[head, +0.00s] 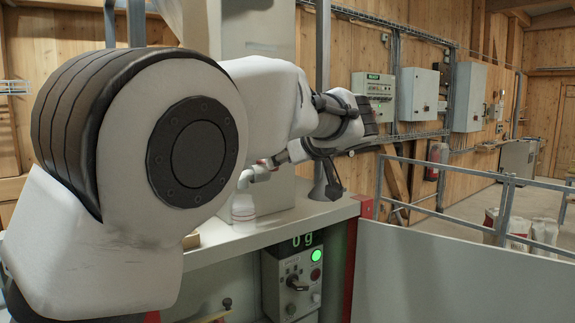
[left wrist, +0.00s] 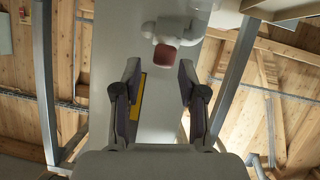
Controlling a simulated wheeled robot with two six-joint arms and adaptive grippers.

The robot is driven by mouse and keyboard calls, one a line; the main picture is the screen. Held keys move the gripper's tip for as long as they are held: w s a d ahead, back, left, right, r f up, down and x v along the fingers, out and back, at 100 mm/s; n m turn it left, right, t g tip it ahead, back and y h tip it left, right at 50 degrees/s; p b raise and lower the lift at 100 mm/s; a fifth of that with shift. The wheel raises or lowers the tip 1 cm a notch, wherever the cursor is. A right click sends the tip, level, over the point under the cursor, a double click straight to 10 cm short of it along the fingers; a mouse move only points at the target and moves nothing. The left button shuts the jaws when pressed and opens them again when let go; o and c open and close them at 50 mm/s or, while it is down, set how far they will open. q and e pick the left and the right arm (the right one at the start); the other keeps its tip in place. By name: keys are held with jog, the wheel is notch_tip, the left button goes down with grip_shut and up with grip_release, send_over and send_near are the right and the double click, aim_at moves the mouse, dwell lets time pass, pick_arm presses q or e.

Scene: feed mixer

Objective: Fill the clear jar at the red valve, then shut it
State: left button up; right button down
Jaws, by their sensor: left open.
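The clear jar (head: 243,208), pale with a reddish line, stands upright on the counter below a white bent spout (head: 246,178). The red valve (head: 265,163) shows as a small red part beside the spout, partly hidden by my arm and gripper. My left gripper (head: 300,162) is just right of the valve. In the left wrist view my left gripper (left wrist: 158,78) is open, with nothing between its fingers. A red end on a white fitting (left wrist: 165,54) lies just beyond the fingertips, apart from them. My right gripper is not in view.
A control panel (head: 293,283) with a lit green lamp sits below the counter (head: 270,228). A display above it reads 0 g (head: 302,240). A post (head: 322,60) rises behind my arm. A pale panel (head: 440,275) and metal railing (head: 450,168) stand at right.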

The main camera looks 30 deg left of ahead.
pick_arm(q)
jog(key=shift+n, duration=0.3)
jog(key=p+x, duration=0.1)
jog(key=x, duration=0.1)
jog(key=r+p+x, duration=0.1)
jog(key=x, duration=0.2)
jog(key=a+p+x, duration=0.1)
jog(key=x, duration=0.1)
jog(key=shift+s+a+r, duration=0.1)
jog(key=shift+s+r, duration=0.05)
jog(key=shift+r, duration=0.05)
jog(key=shift+s, duration=0.1)
jog(key=shift+c, duration=1.3)
grip_shut()
